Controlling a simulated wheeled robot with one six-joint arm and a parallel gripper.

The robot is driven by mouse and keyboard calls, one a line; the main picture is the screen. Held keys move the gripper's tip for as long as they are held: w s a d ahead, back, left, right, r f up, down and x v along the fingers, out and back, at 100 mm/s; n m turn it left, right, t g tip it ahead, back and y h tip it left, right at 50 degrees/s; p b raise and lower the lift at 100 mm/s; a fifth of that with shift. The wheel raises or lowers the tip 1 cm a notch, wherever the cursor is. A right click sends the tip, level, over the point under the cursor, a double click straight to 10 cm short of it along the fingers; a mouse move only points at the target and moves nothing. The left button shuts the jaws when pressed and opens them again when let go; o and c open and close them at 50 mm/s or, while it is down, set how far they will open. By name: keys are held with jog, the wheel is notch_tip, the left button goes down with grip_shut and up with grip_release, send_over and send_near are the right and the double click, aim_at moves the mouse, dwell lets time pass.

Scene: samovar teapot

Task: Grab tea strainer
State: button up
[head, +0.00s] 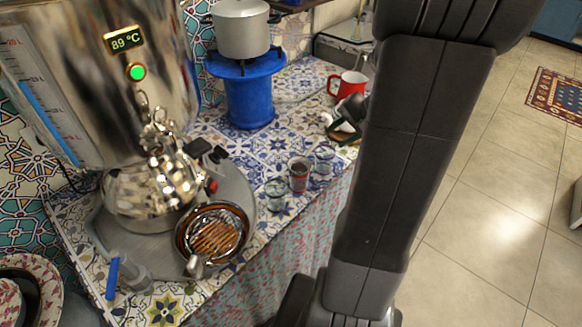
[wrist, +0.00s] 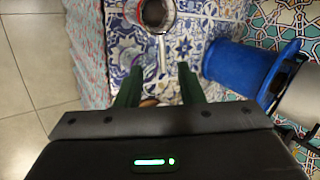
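In the wrist view, a round thing (wrist: 157,12) with a grey metallic rim and a dark brown inside is cut by the top edge. A thin strip like a handle runs from it towards my gripper. It looks like the tea strainer, but I cannot be sure. My gripper (wrist: 159,77) is open, with its two dark green fingers apart and tile showing between them; the round thing lies beyond the fingertips. In the head view, my gripper (head: 341,130) is low over the counter's right edge, partly hidden by my arm. I cannot clearly pick out the strainer there.
Small glasses (head: 299,174) stand near the counter's front edge. A red mug (head: 350,84) stands behind my gripper. A blue stove (head: 249,90) holds a pot (head: 241,28). Tiled counter between is partly clear.

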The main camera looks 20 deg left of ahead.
send_near(308, 154)
jog(key=x, duration=0.4)
jog(key=shift+x, duration=2.55)
grip_shut()
